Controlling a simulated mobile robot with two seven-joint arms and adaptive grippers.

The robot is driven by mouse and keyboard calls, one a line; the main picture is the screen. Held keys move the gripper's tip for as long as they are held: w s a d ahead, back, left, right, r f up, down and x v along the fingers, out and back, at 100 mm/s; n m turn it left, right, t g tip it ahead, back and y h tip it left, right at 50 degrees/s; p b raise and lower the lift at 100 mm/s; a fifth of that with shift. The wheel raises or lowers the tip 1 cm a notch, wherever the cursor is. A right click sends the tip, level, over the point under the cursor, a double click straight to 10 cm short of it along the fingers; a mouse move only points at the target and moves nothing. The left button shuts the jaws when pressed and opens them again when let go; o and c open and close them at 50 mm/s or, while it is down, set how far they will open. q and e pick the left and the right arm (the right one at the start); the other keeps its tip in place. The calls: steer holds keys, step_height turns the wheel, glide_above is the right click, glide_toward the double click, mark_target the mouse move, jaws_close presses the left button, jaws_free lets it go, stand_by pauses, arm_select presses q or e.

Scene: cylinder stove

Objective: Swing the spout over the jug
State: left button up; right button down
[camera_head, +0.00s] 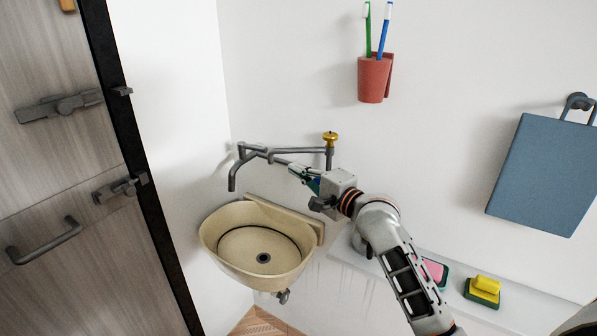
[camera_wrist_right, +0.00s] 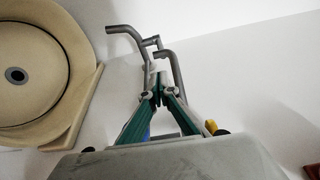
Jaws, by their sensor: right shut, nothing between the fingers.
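The grey jointed spout (camera_head: 234,172) reaches left from a wall tap with a brass knob (camera_head: 330,137). Its bent-down end hangs over the left back part of the beige basin (camera_head: 222,255). The spout also shows in the right wrist view (camera_wrist_right: 125,31). My right gripper (camera_head: 291,168) is shut and empty, its fingertips (camera_wrist_right: 156,88) close to the spout's pipe; I cannot tell whether they touch it. I cannot make out a jug for certain; a grey curved thing (camera_head: 358,243) on the shelf is mostly hidden behind my right arm. My left gripper is out of view.
A white shelf (camera_head: 455,283) at the lower right holds a pink sponge (camera_head: 434,270) and a yellow and green one (camera_head: 485,290). A red cup with toothbrushes (camera_head: 373,80) and a blue board (camera_head: 543,175) hang on the wall. A wooden door (camera_head: 60,150) stands left.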

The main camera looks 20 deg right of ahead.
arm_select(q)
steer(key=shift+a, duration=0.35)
arm_select(e)
steer(key=x, duration=0.7)
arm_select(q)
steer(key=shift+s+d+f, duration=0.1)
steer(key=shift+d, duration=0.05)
arm_select(e)
steer(key=shift+f, duration=0.1)
